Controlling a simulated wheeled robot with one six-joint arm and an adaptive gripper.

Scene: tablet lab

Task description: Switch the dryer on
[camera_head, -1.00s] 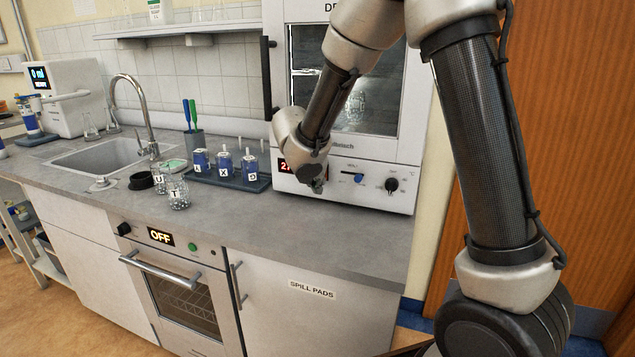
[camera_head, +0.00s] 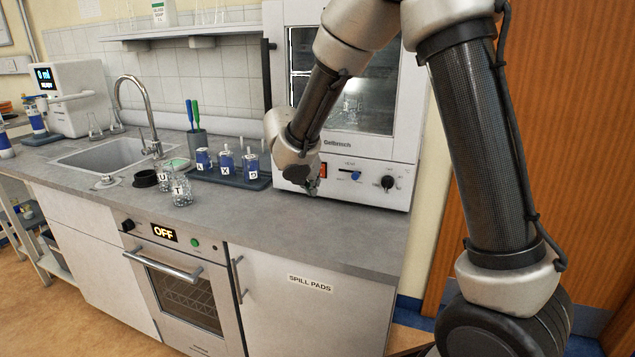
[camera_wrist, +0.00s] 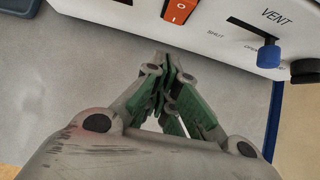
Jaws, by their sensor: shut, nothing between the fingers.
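The dryer (camera_head: 345,150) is the tall white cabinet with a glass door on the bench at the back right. Its front panel carries an orange-red rocker switch (camera_head: 323,170), a blue vent slider (camera_head: 355,176) and a black knob (camera_head: 388,182). The rocker switch (camera_wrist: 180,10) is cut by the top edge of the wrist view; its position cannot be told. My gripper (camera_wrist: 166,68) is shut and empty, its tips below the switch and apart from it in that view. In the head view my gripper (camera_head: 313,188) is just left of and below the switch; my wrist hides the panel's left part.
A tray (camera_head: 230,180) with several blue-filled bottles stands left of the dryer. Glass jars of beads (camera_head: 180,192) and a sink (camera_head: 100,155) are farther left. An oven (camera_head: 180,280) showing OFF is under the bench. The bench (camera_head: 300,230) before the dryer is clear.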

